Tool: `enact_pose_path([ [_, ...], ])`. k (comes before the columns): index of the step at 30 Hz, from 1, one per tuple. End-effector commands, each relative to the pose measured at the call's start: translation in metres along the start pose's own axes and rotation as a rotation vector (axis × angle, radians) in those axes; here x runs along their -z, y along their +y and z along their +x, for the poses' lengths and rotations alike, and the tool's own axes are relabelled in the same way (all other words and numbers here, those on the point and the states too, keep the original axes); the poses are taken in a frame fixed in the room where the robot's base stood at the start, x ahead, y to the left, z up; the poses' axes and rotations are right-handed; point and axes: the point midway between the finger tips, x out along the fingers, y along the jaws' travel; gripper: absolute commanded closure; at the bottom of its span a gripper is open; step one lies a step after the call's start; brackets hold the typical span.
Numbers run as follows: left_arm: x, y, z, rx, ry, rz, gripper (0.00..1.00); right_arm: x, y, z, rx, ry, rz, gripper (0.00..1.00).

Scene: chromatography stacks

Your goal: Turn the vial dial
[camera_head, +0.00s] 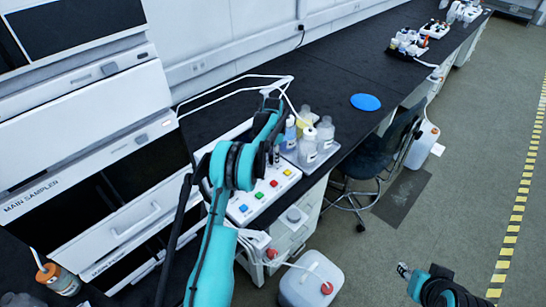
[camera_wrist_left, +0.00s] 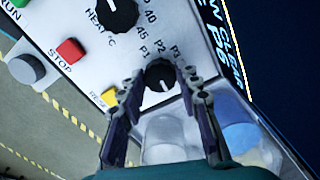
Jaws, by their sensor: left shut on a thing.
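The vial dial (camera_wrist_left: 160,75) is a black round knob with a white pointer mark, beside the labels P1, P2 and P3 on a white control panel (camera_wrist_left: 92,62). My left gripper (camera_wrist_left: 163,88) has one finger on each side of the dial and is shut on it. In the head view my left gripper (camera_head: 274,155) reaches down to the panel, and the arm hides the dial there. My right gripper (camera_head: 403,269) is at the lower right over the floor, away from the panel; its jaws are too small to read.
A larger HEAT dial (camera_wrist_left: 118,12) and a red STOP button (camera_wrist_left: 70,51) are close by on the panel. Bottles (camera_head: 325,133) stand in a tray beside my left gripper. A blue disc (camera_head: 365,102) lies on the black bench. A chair (camera_head: 365,165) stands at the bench edge.

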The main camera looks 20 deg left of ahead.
Motion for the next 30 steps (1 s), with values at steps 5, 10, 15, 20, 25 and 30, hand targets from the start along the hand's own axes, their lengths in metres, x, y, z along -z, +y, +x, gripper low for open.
enact_pose_path([
  [5,0.0,0.0,0.0,0.001,0.001,0.0,0.96,0.0,0.0,0.0,0.0,0.0,0.0,0.6],
  [10,0.0,0.0,0.0,0.001,0.001,0.0,0.57,0.0,0.0,0.0,0.0,0.0,0.0,0.6],
  [15,0.0,0.0,0.0,0.0,0.0,0.0,0.46,0.0,0.0,0.0,0.0,0.0,0.0,0.6],
  [20,0.0,0.0,0.0,0.0,0.0,0.0,0.46,0.0,0.0,0.0,0.0,0.0,0.0,0.6],
  [25,0.0,0.0,-0.014,0.0,0.0,0.0,0.46,0.0,0.0,0.0,0.0,0.0,0.0,0.6],
  [30,0.0,0.0,-0.049,0.0,0.0,0.0,0.46,0.0,0.0,0.0,0.0,0.0,0.0,0.6],
])
